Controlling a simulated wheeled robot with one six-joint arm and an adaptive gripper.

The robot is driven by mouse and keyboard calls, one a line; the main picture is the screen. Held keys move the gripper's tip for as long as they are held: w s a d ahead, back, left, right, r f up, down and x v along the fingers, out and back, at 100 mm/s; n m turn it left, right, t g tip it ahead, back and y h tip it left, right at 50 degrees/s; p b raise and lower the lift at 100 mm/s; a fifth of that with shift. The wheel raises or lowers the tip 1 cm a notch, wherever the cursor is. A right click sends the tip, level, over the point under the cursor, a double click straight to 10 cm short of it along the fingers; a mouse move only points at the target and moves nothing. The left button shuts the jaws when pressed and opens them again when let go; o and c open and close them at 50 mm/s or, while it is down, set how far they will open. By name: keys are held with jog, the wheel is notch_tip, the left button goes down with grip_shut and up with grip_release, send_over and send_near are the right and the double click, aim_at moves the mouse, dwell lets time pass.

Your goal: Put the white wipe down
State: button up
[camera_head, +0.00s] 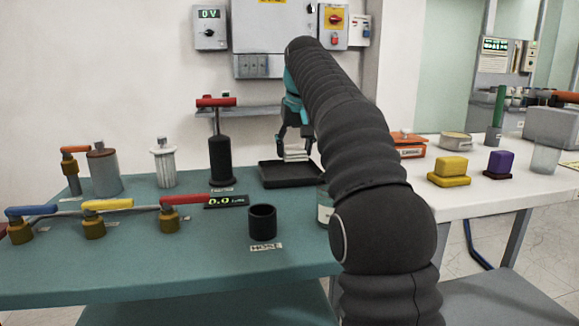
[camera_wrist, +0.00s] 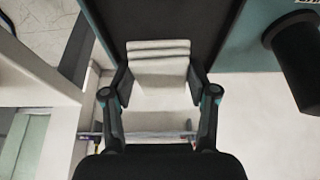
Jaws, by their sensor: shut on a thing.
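The white wipe (camera_head: 294,153) is a folded white stack. It is between the fingers of my gripper (camera_head: 294,146), over the black tray (camera_head: 293,183) on the teal table. In the wrist view the wipe (camera_wrist: 159,65) sits between the two fingertips of my gripper (camera_wrist: 160,88), with the dark tray floor (camera_wrist: 110,14) behind it. My gripper is shut on the wipe. In the head view the wipe appears near the tray's back edge; I cannot tell whether it touches the tray. My arm hides the tray's right side.
A black pump with a red handle (camera_head: 222,160) stands left of the tray. A black cup (camera_head: 262,222) and valves with coloured handles stand in front. A white table (camera_head: 480,195) at right holds a yellow block (camera_head: 451,168) and a purple block (camera_head: 499,164).

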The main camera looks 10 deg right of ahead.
aim_at(291, 176)
jog(key=shift+w+a+f, duration=0.35)
jog(key=shift+f, duration=0.1)
jog(key=shift+f+b, duration=0.95)
jog(key=shift+f, duration=0.9)
jog(key=shift+f, duration=0.1)
jog(key=o, duration=1.1)
jog(key=p+v, duration=0.3)
jog(key=v, duration=0.9)
